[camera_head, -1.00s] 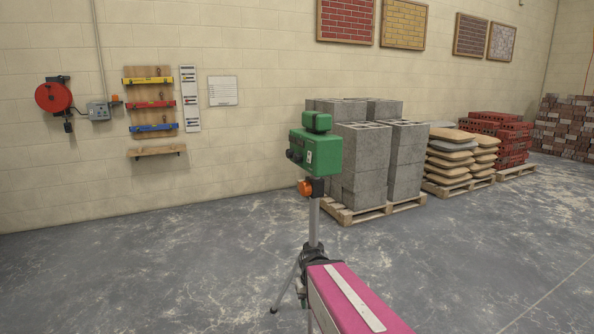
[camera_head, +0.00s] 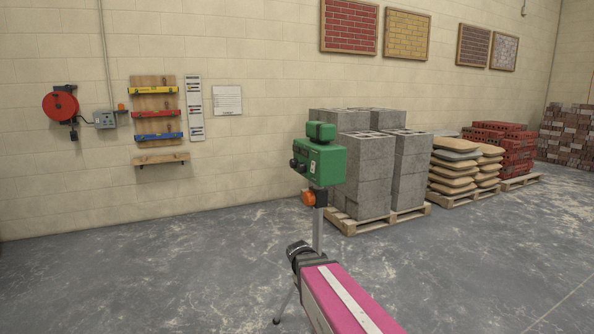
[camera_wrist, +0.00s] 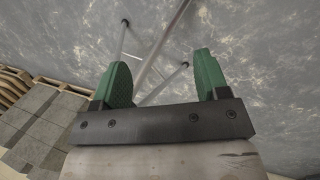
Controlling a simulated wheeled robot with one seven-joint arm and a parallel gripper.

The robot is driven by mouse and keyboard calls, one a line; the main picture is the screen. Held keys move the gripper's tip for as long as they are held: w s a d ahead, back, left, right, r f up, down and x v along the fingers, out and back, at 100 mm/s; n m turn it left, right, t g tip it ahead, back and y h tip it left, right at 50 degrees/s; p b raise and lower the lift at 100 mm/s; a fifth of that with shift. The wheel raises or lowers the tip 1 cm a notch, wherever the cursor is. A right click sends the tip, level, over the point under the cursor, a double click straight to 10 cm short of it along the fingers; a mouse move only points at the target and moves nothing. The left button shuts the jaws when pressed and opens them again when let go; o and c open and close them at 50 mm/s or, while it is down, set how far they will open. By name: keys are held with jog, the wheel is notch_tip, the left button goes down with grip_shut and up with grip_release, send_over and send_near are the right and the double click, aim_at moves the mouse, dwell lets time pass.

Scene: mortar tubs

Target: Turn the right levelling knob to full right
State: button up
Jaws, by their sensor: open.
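The green levelling instrument (camera_head: 320,163) stands upright on a tripod (camera_head: 318,230) in the middle of the head view. Two dark knobs (camera_head: 298,166) show on the left of its housing; their turn position is too small to read. An orange part (camera_head: 309,198) sits just below the housing. My pink arm reaches up from the bottom of the head view, its dark end below the instrument. My gripper (camera_wrist: 163,75) shows in the wrist view with its two green fingers apart and nothing between the tips. The tripod legs (camera_wrist: 165,52) show beyond the fingers. The knobs are not visible there.
Grey blocks on a pallet (camera_head: 375,220) stand behind the instrument to the right, and show at the left of the wrist view (camera_wrist: 40,125). Bags (camera_head: 465,170) and red bricks (camera_head: 500,145) stand farther right. The floor left of the tripod is clear.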

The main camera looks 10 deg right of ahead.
jog(key=w+r+n+h, duration=0.35)
jog(key=w+r, duration=0.25)
jog(key=w, duration=0.2)
jog(key=n+t+h, duration=0.3)
jog(key=n+h, duration=0.7)
jog(key=h, duration=0.1)
send_near(299, 168)
jog(key=shift+m+y, duration=0.25)
jog(key=d, duration=0.3)
jog(key=w+d, duration=0.1)
jog(key=d, duration=0.2)
jog(key=w+d, duration=0.1)
jog(key=d, duration=0.2)
jog(key=c, duration=0.9)
